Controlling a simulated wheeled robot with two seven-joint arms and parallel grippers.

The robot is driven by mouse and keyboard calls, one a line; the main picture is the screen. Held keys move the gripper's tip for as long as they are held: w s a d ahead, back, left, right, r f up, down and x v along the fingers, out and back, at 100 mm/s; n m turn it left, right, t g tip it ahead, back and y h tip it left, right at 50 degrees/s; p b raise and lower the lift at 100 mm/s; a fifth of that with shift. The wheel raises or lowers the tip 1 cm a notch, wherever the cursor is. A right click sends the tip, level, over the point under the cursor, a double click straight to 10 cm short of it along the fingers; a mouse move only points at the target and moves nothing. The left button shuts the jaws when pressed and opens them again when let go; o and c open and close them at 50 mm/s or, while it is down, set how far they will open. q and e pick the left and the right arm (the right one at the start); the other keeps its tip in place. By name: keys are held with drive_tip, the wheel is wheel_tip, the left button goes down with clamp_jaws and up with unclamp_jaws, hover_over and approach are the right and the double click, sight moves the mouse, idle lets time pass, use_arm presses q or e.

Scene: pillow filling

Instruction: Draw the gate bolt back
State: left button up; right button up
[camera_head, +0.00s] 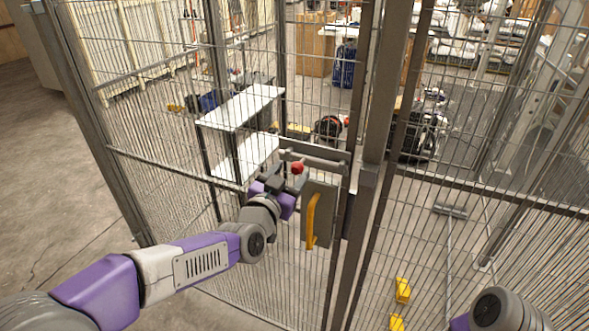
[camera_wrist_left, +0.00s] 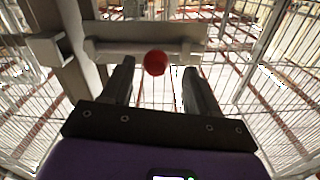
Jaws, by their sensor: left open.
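The gate bolt (camera_head: 314,160) is a grey horizontal bar on the mesh gate, with a red ball knob (camera_head: 297,168). In the left wrist view the bolt bar (camera_wrist_left: 120,47) runs across the top, and the red knob (camera_wrist_left: 155,62) shows between the fingertips. My left gripper (camera_head: 290,172) is open, its fingers pointing at the bolt, one on each side of the knob. In the left wrist view the gripper (camera_wrist_left: 158,75) shows gaps beside the knob; contact cannot be told. A yellow handle (camera_head: 311,220) on a grey plate sits below the bolt. My right gripper is out of view; only part of its arm shows.
A grey gate post (camera_head: 372,140) stands right of the bolt, with mesh panels on both sides. Behind the mesh are a white-topped table (camera_head: 242,107), a dark machine (camera_head: 422,135) and yellow blocks (camera_head: 403,290) on the floor. Open concrete floor (camera_head: 50,170) lies at left.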

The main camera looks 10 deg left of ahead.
use_arm(q)
drive_tip(key=shift+s+a, duration=0.2)
drive_tip(key=shift+s, duration=0.7)
drive_tip(key=shift+s+a, duration=0.15)
drive_tip(key=shift+s, duration=0.75)
wheel_tip(320, 180, down, 32)
drive_tip(key=s+d+r+n+g, duration=0.1)
drive_tip(key=s+d+n+g, duration=0.15)
drive_tip(key=g, duration=0.55)
drive_tip(key=s+d+f+n+g, duration=0.2)
drive_tip(key=s+f+g, duration=0.7)
drive_tip(key=s+f, duration=1.2)
drive_tip(key=shift+s+d+f+n+h, duration=0.15)
drive_tip(key=shift+s+f+n+h, duration=0.25)
drive_tip(key=shift+n, duration=0.75)
drive_tip(key=shift+r, duration=0.1)
